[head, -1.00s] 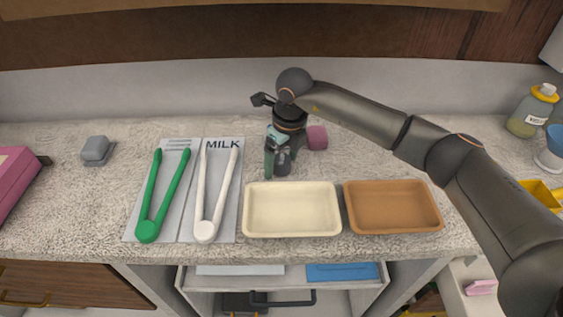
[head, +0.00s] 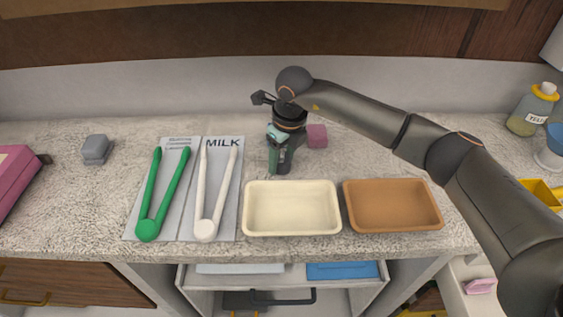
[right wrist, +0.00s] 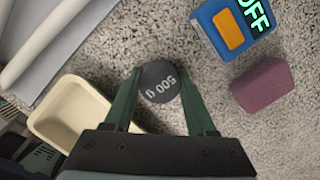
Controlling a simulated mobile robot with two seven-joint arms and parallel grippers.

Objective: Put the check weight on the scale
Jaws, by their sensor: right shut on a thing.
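The check weight (right wrist: 160,82) is a dark grey round piece marked "500 g" in the right wrist view. My right gripper (right wrist: 162,92) has its two green fingers on either side of it and is shut on it. In the head view the right gripper (head: 280,165) is low over the counter behind the cream tray, and its fingers mostly hide the weight. I cannot tell whether the weight touches the counter. A blue thing (right wrist: 213,38) with an orange patch and "OFF" lettering lies close by; I cannot tell if it is the scale. My left gripper is not in view.
A cream tray (head: 292,183) and a brown tray (head: 392,183) stand at the counter's front. Green tongs (head: 147,230) and white tongs (head: 206,230) lie on mats at left. A pink block (head: 317,136) sits right of the gripper. A grey object (head: 95,149) stands far left.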

